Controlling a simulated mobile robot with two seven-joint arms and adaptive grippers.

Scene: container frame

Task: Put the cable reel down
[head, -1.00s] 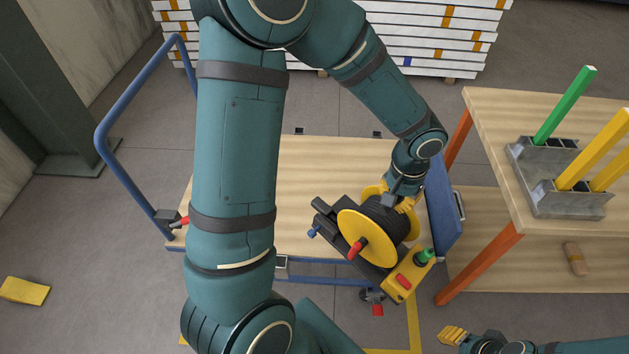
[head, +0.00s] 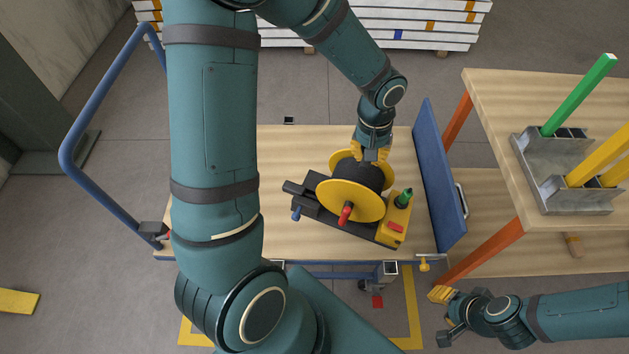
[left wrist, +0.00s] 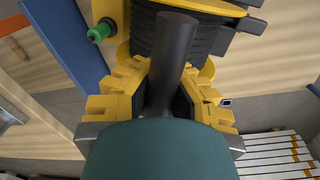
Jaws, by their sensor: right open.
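The cable reel (head: 352,199) has yellow flanges, black cable, a red crank knob and a dark base with a yellow box and green plug. It appears over the right part of the wooden cart deck (head: 290,165); I cannot tell whether its base touches the deck. My left gripper (head: 371,156) comes from above and behind it. In the left wrist view its yellow fingers are shut around the reel's dark bar (left wrist: 174,50), with the black cable beyond. My right gripper (head: 441,316) is open and empty at lower right, away from the reel.
The cart has a blue handle rail (head: 90,110) at left and a blue end panel (head: 439,175) close right of the reel. A wooden table (head: 490,110) with a grey holder (head: 550,165) of coloured bars stands at right. Slatted stacks (head: 450,30) lie behind.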

